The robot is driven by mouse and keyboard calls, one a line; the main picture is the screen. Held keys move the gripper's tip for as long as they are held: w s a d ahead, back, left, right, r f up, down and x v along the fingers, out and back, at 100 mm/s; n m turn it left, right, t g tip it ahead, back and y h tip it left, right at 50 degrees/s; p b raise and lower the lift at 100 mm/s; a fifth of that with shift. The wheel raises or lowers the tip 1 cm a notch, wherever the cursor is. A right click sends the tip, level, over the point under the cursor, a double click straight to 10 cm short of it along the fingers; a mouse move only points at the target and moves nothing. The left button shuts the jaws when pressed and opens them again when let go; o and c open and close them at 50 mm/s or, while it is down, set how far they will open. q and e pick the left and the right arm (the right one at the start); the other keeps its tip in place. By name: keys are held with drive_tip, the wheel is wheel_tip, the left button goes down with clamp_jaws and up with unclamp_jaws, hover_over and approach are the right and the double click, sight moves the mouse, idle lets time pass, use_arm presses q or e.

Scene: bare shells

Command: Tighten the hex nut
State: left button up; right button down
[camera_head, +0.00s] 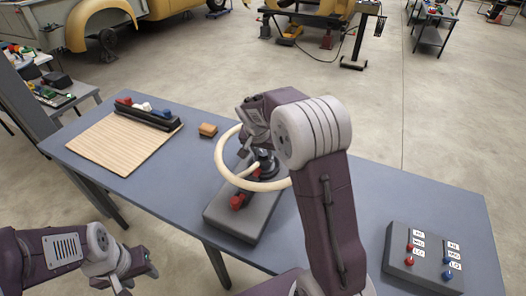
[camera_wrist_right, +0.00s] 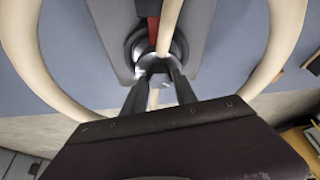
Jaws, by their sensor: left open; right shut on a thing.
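A dark grey block (camera_head: 232,215) on the table carries a dark round metal hub (camera_head: 266,158), which shows shiny in the right wrist view (camera_wrist_right: 138,50). The hex nut sits at this hub and is mostly hidden by my fingers. My right gripper (camera_wrist_right: 160,78) points down at the hub, shut on what appears to be the nut. A cream ring (camera_head: 221,166) with a cream bar (camera_wrist_right: 168,28) surrounds the gripper. A red part (camera_head: 237,201) lies on the block. My left gripper (camera_head: 136,277) is open and empty, off the table's front left side.
A ribbed wooden board (camera_head: 115,143) and a dark rack (camera_head: 148,117) with coloured pieces stand at the left. A small tan block (camera_head: 207,130) lies near the back edge. A control panel (camera_head: 425,257) with red and blue knobs is at the right. The table (camera_head: 390,190) is clear between.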

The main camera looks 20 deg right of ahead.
drive_tip(key=shift+r, duration=0.15)
idle(0.3)
drive_tip(key=c, duration=1.1)
unclamp_jaws()
drive_tip(key=shift+o, duration=0.5)
drive_tip(key=shift+s, duration=0.1)
drive_tip(key=v, duration=0.9)
drive_tip(key=shift+o, duration=0.2)
